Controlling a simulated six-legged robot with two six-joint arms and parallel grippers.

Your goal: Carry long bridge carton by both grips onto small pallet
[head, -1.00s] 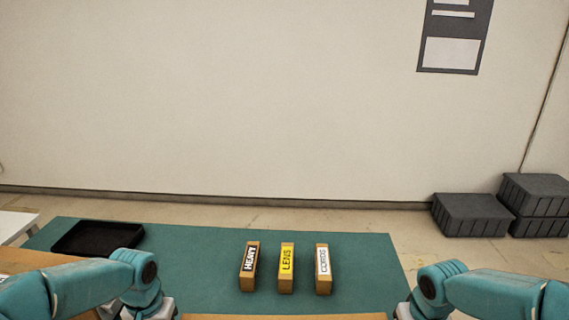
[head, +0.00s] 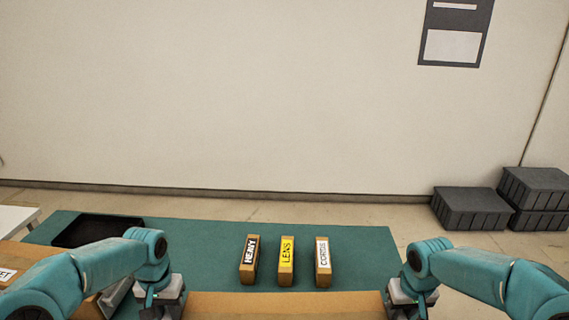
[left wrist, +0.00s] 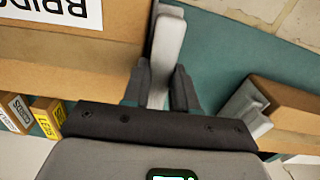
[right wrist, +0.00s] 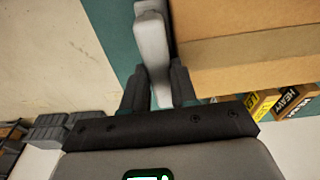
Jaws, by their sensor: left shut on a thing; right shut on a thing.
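The long bridge carton (head: 285,306) is a brown box across the bottom of the head view, with its lower part cut off. Its printed label (left wrist: 55,10) shows in part in the left wrist view. My left gripper (head: 162,306) is shut on the pale grip (left wrist: 160,60) at the carton's left end. My right gripper (head: 412,300) is shut on the pale grip (right wrist: 153,55) at its right end. The carton looks about level between them. I cannot make out a small pallet.
Three small cartons marked HEAVY (head: 249,262), LENS (head: 286,262) and a white-labelled one (head: 323,264) stand on the teal surface (head: 205,235). A black tray (head: 90,230) lies left. Another brown carton (head: 25,255) is at the left edge. Dark bins (head: 472,208) stand far right.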

